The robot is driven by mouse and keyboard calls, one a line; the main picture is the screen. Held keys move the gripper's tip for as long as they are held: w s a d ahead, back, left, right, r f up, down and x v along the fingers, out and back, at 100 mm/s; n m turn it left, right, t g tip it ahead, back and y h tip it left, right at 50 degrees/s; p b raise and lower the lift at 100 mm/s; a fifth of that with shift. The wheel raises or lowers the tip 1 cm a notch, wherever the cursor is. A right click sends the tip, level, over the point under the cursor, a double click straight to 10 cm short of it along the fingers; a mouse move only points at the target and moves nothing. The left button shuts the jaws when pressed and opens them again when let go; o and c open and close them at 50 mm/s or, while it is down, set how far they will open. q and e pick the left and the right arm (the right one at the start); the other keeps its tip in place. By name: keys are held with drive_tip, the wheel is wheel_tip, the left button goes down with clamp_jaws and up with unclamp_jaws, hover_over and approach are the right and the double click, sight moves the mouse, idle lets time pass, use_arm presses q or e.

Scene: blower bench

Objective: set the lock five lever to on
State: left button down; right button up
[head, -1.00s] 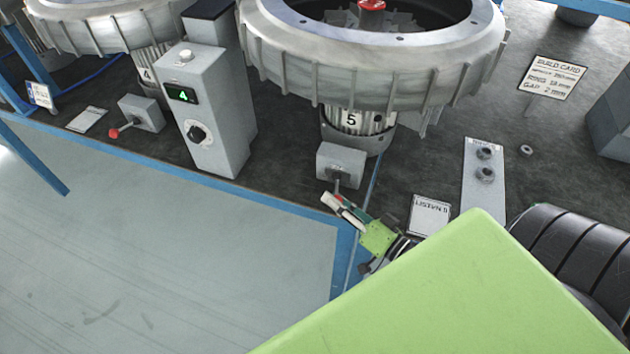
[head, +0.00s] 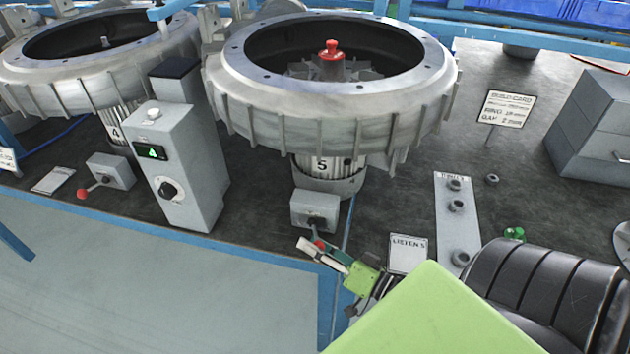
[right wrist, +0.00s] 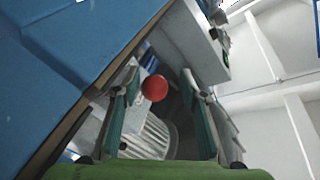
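The lock five box (head: 315,208) is a small grey box at the foot of the blower marked 5 (head: 330,110). Its short lever ends in a red knob (head: 319,244) and points toward the bench's front edge. My right gripper (head: 318,250) is at the knob, and its fingers partly hide the lever in the head view. In the right wrist view the red knob (right wrist: 154,88) shows between the two fingers of the gripper (right wrist: 160,105), with a gap on each side. My left gripper is not in view.
At left, a similar box (head: 110,170) has a red-knobbed lever beside blower 4. A grey control box (head: 182,165) with a green 4 display stands between the blowers. Right of the lock five box are a label card (head: 408,254) and a plate with fittings (head: 457,230).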

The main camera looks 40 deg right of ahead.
drive_tip(key=v, duration=1.2)
drive_tip(key=shift+f, duration=0.1)
